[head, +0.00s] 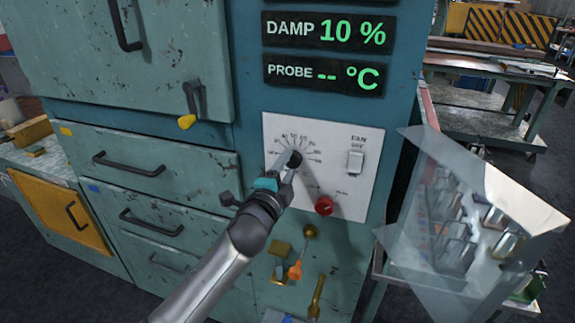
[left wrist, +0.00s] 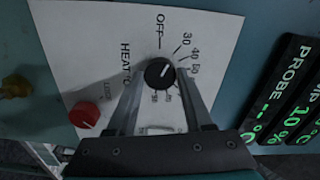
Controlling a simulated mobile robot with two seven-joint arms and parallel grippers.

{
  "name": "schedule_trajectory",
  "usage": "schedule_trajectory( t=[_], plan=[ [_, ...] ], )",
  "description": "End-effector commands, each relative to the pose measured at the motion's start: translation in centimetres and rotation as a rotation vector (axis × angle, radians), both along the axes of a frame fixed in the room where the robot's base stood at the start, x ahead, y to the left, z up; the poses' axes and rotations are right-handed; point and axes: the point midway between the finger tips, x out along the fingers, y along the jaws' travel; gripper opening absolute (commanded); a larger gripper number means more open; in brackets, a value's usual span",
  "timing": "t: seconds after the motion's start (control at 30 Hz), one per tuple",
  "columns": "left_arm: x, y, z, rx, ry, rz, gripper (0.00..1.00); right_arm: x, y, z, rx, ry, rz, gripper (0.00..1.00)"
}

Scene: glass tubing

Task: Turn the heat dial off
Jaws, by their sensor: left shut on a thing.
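The heat dial (left wrist: 157,79) is a round black knob with a white pointer line on a white control panel (left wrist: 85,30). In the left wrist view the line slants toward the upper right, near the 30 mark, and the OFF mark is at the top. My left gripper (left wrist: 160,75) has one finger on each side of the dial and is shut on it. In the head view the left gripper (head: 291,167) reaches the panel from below and partly covers the dial (head: 295,158) and its scale. My right gripper is not in view.
A red knob (head: 324,206) sits below right of the dial, and a fan switch (head: 355,161) to its right. Displays above read DAMP 10 % and a blank PROBE (head: 323,74). Brass and orange handles (head: 295,271) stick out below. A clear-walled box (head: 470,220) stands at right.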

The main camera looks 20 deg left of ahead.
Motion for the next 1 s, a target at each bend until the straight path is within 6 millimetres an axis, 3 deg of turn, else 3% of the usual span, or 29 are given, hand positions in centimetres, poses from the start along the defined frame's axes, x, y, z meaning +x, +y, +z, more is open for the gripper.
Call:
schedule_trajectory(
  t=[0.5, 1.0],
  plan=[
    [0.0, 0.0, 0.0, -0.402, 0.015, 0.001, 0.00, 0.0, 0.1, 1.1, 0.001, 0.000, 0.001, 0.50],
    [0.0, 0.0, -0.1, -0.516, 0.019, 0.001, 0.00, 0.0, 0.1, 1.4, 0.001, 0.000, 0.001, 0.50]
  ],
)
